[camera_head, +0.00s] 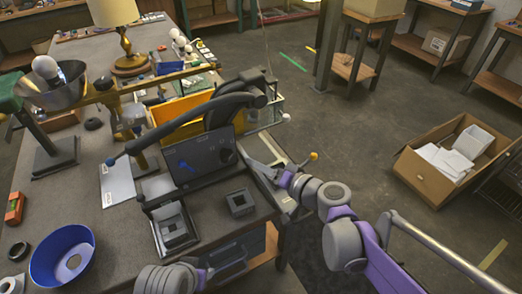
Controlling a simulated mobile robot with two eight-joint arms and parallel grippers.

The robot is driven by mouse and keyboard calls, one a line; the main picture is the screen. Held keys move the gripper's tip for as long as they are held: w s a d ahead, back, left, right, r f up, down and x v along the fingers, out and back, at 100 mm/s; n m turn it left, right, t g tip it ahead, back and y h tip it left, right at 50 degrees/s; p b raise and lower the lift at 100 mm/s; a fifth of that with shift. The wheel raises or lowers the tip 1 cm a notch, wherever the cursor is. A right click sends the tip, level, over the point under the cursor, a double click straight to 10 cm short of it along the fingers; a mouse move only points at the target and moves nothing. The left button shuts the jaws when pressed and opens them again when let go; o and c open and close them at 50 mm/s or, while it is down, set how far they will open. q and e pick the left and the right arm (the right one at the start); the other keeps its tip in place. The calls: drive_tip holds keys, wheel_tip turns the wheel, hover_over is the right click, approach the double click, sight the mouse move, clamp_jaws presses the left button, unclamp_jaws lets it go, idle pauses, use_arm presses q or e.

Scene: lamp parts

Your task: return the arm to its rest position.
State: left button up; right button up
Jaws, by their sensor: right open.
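My right arm comes in from the lower right, with grey joints and purple links. Its right gripper (264,164) is open near the right edge of the workbench, beside the dark panel (198,158), and I see nothing held in it. Grey rounded links of my other arm show at the bottom edge, but its gripper is not in view. A lamp with a cream shade (113,12) and brass base stands at the back of the bench. A metal reflector shade (58,96) with a white bulb (45,67) is at the left. A blue bowl-shaped shade (45,262) lies at front left.
The workbench (108,228) carries a yellow bin (166,112), a grey square tray (163,238) and a dark square block (240,203). A black curved arm fixture (190,118) rises behind the panel.

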drive_tip(key=s+d+f+g+h+p, duration=0.2)
drive_tip(key=s+d+h+p, duration=0.2)
drive_tip(key=s+d, duration=0.7)
drive_tip(key=s+d+f+g+h+p, duration=0.2)
drive_tip(key=s+d+h+p, duration=0.2)
drive_tip(key=s+d+h, duration=0.4)
drive_tip(key=s+d, duration=0.3)
drive_tip(key=shift+d+f, duration=0.15)
drive_tip(key=shift+d, duration=0.2)
